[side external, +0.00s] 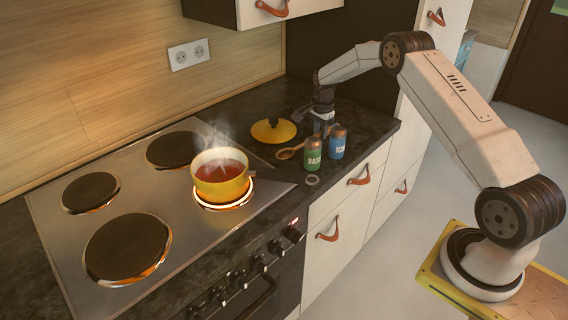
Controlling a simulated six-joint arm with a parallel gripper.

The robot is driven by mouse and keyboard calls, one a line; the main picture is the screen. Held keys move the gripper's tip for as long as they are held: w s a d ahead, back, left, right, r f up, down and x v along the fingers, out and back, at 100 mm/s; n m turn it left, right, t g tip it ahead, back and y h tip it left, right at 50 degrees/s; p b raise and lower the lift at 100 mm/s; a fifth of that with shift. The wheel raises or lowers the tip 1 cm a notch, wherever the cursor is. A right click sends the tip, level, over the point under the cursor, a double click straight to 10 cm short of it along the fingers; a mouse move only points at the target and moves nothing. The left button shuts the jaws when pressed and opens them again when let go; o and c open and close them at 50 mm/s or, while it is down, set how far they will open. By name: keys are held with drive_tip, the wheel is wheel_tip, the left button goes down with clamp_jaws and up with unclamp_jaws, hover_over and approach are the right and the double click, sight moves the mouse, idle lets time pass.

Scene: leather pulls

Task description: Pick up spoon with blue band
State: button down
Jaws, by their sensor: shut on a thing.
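A wooden spoon (288,153) shows on the dark counter, its bowl towards the left. Its handle runs up to the right, to my gripper's fingertips behind two cans. I cannot make out a blue band on it. My gripper (323,129) points down at the counter and is shut on the spoon's handle. The fingertips are small and partly hidden by the cans, so the exact hold is unclear. The spoon is on or very close to the counter.
A green can (312,154) and a blue can (337,142) stand just in front of the gripper. A yellow lid (273,130) lies to the left. A dark flat utensil (302,113) lies behind. A steaming yellow pot (221,184) sits on a glowing burner. A small ring (312,180) lies in front.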

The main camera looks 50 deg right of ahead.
drive_tip(key=shift+r, duration=0.75)
drive_tip(key=s+a+r, duration=0.5)
drive_tip(key=s+r, duration=0.6)
drive_tip(key=s, duration=0.2)
drive_tip(key=shift+r, duration=0.25)
idle(0.6)
